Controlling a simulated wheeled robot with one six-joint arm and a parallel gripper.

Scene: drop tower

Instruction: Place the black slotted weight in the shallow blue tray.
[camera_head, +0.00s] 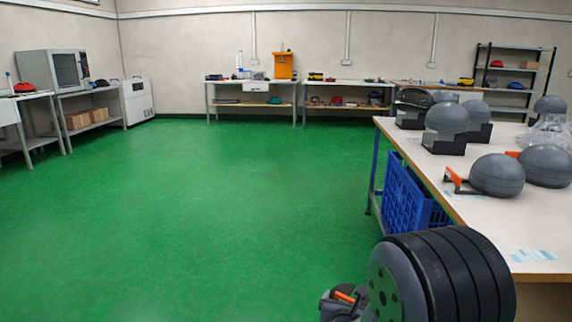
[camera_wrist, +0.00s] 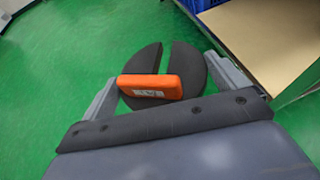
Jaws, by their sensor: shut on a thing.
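The black slotted weight (camera_wrist: 185,82) is a dark disc with a slot running in from its far edge, seen in the wrist view. My gripper (camera_wrist: 163,76) is shut on it, with one grey finger at each side of the disc. An orange block with a pale label (camera_wrist: 150,86) lies across the near part of the disc; I cannot tell whether it is joined to it. In the head view my gripper (camera_head: 345,296) is low at the bottom, mostly hidden by my arm. I cannot make out a shallow blue tray in either view.
A worktable (camera_head: 462,205) with grey domes stands at right, a blue slatted crate (camera_head: 408,196) under it. In the wrist view a tan board (camera_wrist: 265,40) is close at right. Benches line the back wall. The green floor (camera_head: 210,200) at centre and left is clear.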

